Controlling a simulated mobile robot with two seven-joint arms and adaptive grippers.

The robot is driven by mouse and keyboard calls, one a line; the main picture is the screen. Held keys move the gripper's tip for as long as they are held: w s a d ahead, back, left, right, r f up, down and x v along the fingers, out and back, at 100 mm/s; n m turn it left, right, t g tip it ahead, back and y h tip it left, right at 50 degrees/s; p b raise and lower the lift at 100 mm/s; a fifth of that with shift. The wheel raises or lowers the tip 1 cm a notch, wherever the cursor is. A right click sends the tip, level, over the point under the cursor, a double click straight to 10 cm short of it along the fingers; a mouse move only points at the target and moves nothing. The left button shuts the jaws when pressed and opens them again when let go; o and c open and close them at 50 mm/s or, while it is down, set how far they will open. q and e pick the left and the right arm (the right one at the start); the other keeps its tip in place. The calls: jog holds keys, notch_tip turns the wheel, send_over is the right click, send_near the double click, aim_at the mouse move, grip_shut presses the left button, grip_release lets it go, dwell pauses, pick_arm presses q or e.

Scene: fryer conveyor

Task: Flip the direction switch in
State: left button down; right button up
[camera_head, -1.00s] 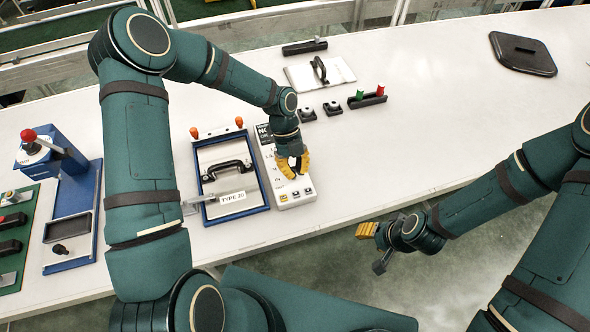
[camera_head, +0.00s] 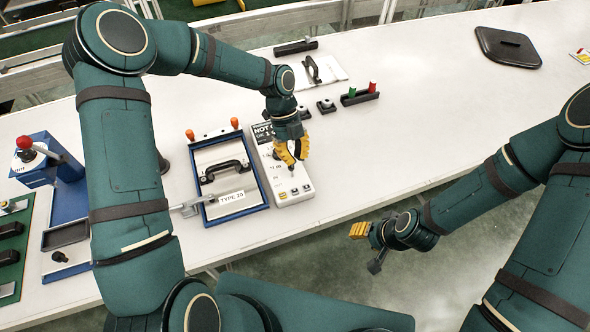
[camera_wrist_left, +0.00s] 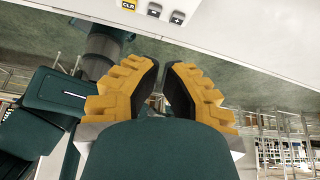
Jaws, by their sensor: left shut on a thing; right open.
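A pale control panel (camera_head: 301,192) with printed labels and small buttons lies on the white table in the head view. My left gripper (camera_head: 291,158) is over its middle, with yellow fingers pointing down and closed together. A small dark lever (camera_head: 292,172) shows just below the fingertips; the fingers hide its exact contact. In the left wrist view my left gripper's fingers (camera_wrist_left: 161,66) are close together, and the panel's edge (camera_wrist_left: 215,25) with a CLR button shows at the top. My right gripper (camera_head: 366,231) is open and empty, off the table's front edge.
A blue-framed tray (camera_head: 237,222) with a black handle and TYPE 20 label sits left of the panel. A block with green and red pegs (camera_head: 360,97) and a white board (camera_head: 326,76) lie behind. The table to the panel's right is clear.

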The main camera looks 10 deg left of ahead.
pick_arm(q)
jog(key=v, duration=0.4)
jog(key=shift+w+a, duration=0.3)
jog(key=shift+w, duration=0.2)
